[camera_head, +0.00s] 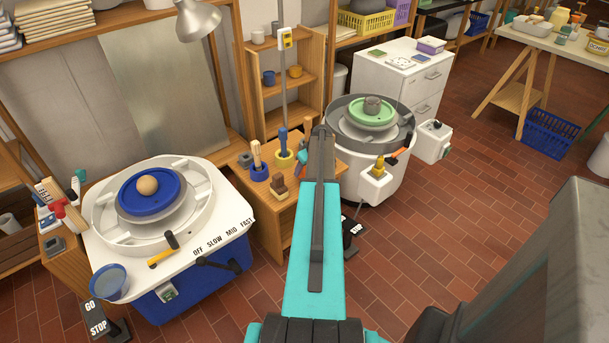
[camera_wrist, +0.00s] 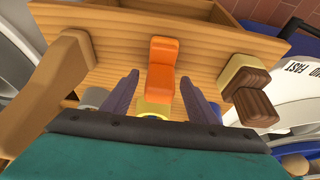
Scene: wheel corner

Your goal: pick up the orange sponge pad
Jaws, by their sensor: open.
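The orange sponge pad (camera_wrist: 162,52) shows in the wrist view as a bright orange block with a stepped shape, on a wooden surface (camera_wrist: 118,48). My gripper (camera_wrist: 160,76) is open, with one dark finger on each side of the pad in the picture. I see gaps between the pad and both fingers; the height between them is hard to tell. In the head view my arm covers the place, and neither the pad nor the fingertips can be made out.
In the wrist view a brown and cream block (camera_wrist: 252,98) lies right of the pad and a wooden piece (camera_wrist: 48,90) left. A yellow pot (camera_wrist: 153,108) shows between the fingers. In the head view pottery wheels (camera_head: 112,210) (camera_head: 350,135) flank the wooden stand (camera_head: 265,215).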

